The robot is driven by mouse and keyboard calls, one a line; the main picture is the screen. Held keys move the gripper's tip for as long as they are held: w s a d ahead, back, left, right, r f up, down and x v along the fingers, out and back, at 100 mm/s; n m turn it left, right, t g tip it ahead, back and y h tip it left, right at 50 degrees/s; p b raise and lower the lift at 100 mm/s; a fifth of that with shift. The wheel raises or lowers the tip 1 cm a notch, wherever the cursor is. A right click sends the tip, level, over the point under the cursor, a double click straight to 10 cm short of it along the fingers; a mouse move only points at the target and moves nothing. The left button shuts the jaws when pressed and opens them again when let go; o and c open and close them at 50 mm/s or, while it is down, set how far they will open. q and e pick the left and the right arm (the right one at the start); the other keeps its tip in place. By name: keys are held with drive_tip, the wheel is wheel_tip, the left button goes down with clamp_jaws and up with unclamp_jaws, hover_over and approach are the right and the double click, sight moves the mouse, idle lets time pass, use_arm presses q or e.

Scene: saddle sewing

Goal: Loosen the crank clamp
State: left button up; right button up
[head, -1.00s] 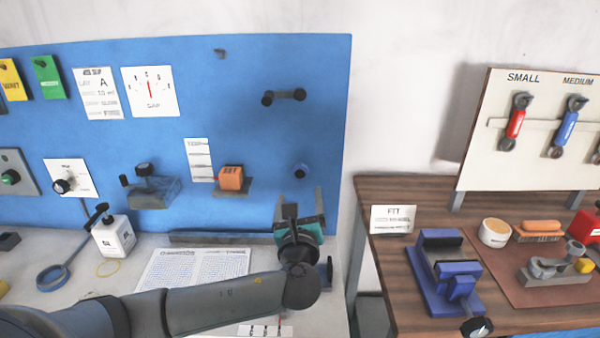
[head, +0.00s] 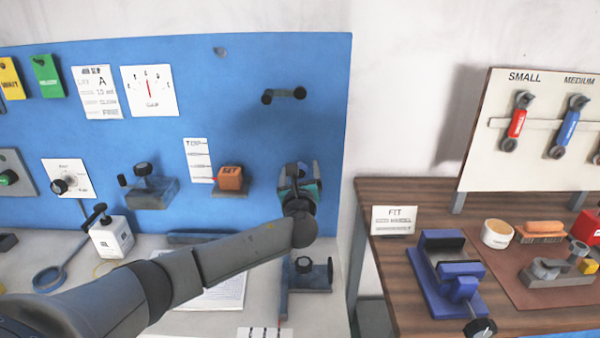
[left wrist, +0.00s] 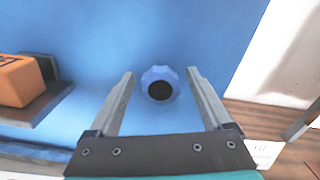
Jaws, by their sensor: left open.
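A blue faceted knob with a black centre (left wrist: 160,84) sits on the blue wall panel; it looks like the crank clamp. In the left wrist view it lies between the two fingers of my left gripper (left wrist: 160,80), with a gap on each side. In the head view my left gripper (head: 300,172) is open and raised in front of the panel, hiding the knob. How far the fingertips are from the panel I cannot tell. A dark crank-like bar (head: 284,94) is mounted on the panel above. My right gripper is not in view.
An orange block (head: 230,177) on a small shelf is left of the gripper, also in the left wrist view (left wrist: 20,80). A dark fixture with a knob (head: 306,274) stands on the bench below. A wooden table (head: 390,260) with a blue vise (head: 445,275) is at right.

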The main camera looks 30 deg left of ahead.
use_arm(q)
clamp_jaws()
idle(0.7)
drive_tip(key=shift+n, duration=0.3)
drive_tip(key=n+b, duration=0.1)
drive_tip(key=n, duration=0.3)
drive_tip(key=shift+f+n, duration=0.1)
drive_tip(key=shift+n, duration=0.3)
drive_tip(key=n+b, duration=0.1)
drive_tip(key=n, duration=0.3)
drive_tip(key=shift+n+b, duration=0.3)
drive_tip(key=n+b, duration=0.2)
drive_tip(key=n, duration=0.3)
drive_tip(key=n+b, duration=0.1)
drive_tip(key=n, duration=0.4)
drive_tip(key=shift+n, duration=0.3)
